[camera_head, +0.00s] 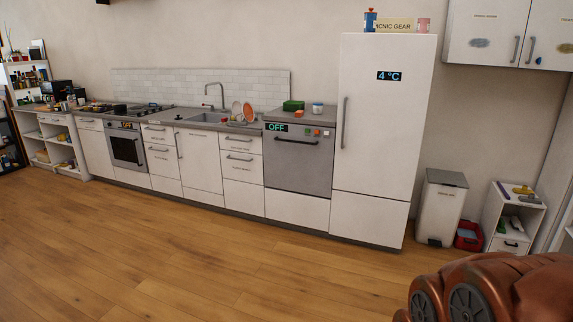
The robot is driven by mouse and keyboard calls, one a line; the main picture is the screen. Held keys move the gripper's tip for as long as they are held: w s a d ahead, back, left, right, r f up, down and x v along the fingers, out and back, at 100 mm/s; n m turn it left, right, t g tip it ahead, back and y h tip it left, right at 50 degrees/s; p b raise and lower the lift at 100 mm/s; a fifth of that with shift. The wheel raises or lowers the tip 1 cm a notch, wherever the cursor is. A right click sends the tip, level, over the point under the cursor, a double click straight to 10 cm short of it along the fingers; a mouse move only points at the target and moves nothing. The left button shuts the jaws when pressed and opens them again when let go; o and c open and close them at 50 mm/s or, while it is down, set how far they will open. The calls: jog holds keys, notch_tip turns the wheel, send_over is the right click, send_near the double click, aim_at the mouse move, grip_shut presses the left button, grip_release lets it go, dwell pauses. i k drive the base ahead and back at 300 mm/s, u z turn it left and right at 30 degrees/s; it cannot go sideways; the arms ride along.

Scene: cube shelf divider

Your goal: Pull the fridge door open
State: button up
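The fridge (385,150) is a tall white unit at the right end of the kitchen row in the head view. Its upper door (390,115) is shut flush and carries a display reading 4 °C. A long vertical grey handle (345,122) runs along the door's left side. A lower white panel (368,218) sits beneath the door. My gripper is not visible in this view. A reddish-brown part of my own arm seems to show at the lower right corner, well in front of the fridge.
A dishwasher (298,160) reading OFF stands directly left of the fridge. A white bin (440,207), a red container (468,236) and a small shelf unit (512,218) stand to the right. Wooden floor (200,260) before the units is clear.

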aim_at(386, 80)
jog(key=i, duration=4.05)
jog(key=u, duration=0.4)
